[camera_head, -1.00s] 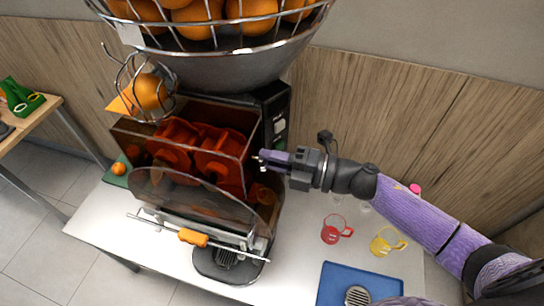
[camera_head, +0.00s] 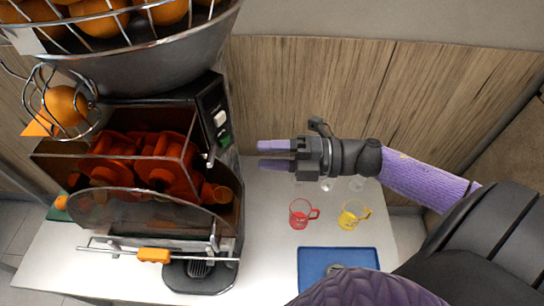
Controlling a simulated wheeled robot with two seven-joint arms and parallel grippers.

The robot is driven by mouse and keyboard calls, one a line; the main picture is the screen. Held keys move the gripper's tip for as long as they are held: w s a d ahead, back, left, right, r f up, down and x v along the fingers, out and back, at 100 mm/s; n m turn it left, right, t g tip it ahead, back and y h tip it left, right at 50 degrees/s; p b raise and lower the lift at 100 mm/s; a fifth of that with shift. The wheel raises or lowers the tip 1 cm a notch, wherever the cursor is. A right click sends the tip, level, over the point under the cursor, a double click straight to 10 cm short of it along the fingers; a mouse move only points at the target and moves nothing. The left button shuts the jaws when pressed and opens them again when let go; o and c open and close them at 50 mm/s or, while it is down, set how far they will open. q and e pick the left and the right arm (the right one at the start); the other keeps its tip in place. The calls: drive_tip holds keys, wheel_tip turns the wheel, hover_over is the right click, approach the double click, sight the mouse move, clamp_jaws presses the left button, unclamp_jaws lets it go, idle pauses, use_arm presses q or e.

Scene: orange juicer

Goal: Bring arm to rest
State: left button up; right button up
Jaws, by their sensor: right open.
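My right gripper (camera_head: 276,155) is open and empty, its two purple fingers pointing left toward the orange juicer (camera_head: 150,75) and apart from it. It is above the back of the white table (camera_head: 262,250). My right arm comes in from the right, with a purple sleeve-like link and a dark wrist. Another purple link of mine shows at the bottom right. My left gripper is not in view.
A red cup (camera_head: 300,214) and a yellow cup (camera_head: 352,214) stand on the table below my right gripper. A blue tray (camera_head: 315,262) lies in front of them. Clear glasses behind are partly hidden by my wrist. A wood-panelled wall (camera_head: 320,90) stands behind.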

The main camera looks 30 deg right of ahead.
drive_tip(key=shift+s+d, duration=0.2)
drive_tip(key=shift+d, duration=0.15)
